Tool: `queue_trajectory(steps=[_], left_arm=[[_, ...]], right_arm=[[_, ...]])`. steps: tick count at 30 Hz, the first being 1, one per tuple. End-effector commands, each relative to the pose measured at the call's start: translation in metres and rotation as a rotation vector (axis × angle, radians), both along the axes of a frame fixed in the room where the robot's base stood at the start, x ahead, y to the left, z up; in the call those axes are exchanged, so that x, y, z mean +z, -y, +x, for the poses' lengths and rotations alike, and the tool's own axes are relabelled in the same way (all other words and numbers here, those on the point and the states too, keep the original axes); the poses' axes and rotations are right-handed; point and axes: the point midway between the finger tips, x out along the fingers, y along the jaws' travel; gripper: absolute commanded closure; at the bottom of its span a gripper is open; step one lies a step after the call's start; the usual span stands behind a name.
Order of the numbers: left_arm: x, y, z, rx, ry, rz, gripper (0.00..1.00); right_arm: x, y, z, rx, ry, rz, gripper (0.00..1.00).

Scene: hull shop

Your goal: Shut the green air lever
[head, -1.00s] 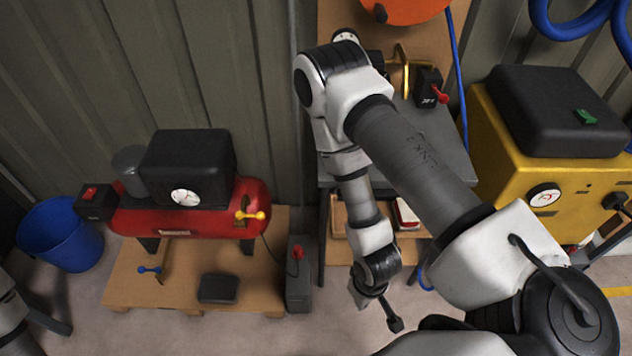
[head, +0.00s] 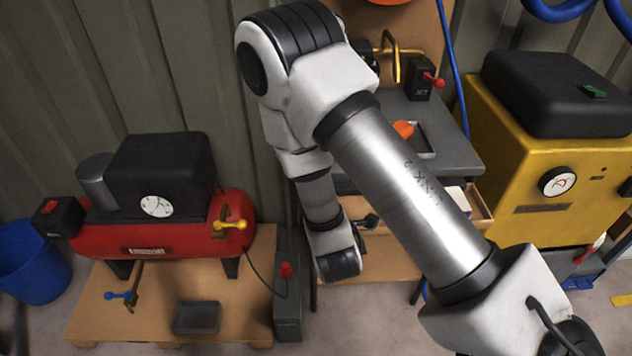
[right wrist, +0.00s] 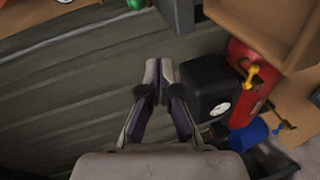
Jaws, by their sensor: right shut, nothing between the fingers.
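In the right wrist view, a rounded green piece (right wrist: 137,4) shows at the top edge, mostly cut off; I cannot tell if it is the air lever. In the head view my right arm crosses the middle, and the fingers cannot be made out. My left gripper is out of view.
The red compressor (head: 150,235) stands on a wooden pallet (head: 235,330) at left, with a yellow lever (head: 230,225). A blue bucket (head: 30,262) is beside it. A grey bench (head: 452,140) with a red-handled box (head: 421,80) stands behind my arm. The yellow machine (head: 545,170) is at right.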

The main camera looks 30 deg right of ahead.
Motion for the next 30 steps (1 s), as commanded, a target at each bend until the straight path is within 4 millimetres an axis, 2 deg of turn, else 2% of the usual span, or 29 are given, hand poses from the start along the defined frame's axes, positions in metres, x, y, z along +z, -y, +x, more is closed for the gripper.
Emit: queue_trajectory(steps=[1,3,5,9,14,25,30], left_arm=[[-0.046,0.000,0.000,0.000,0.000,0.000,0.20],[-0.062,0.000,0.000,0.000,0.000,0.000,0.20],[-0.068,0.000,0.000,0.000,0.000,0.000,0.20],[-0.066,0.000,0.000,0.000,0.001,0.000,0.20],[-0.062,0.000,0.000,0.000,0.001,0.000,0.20],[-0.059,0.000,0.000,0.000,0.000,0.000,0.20],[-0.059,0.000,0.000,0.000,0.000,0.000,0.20]], right_arm=[[-0.018,-0.002,0.008,0.005,0.063,-0.033,1.00],[-0.008,-0.003,0.015,0.004,0.121,-0.057,1.00],[-0.001,-0.004,0.018,0.006,0.151,-0.063,1.00],[0.010,-0.004,0.023,0.007,0.171,-0.061,1.00],[0.011,0.005,0.042,0.004,0.170,-0.057,1.00],[0.006,0.038,0.115,0.005,0.168,-0.058,1.00],[-0.001,0.066,0.106,0.005,0.165,-0.056,1.00]])
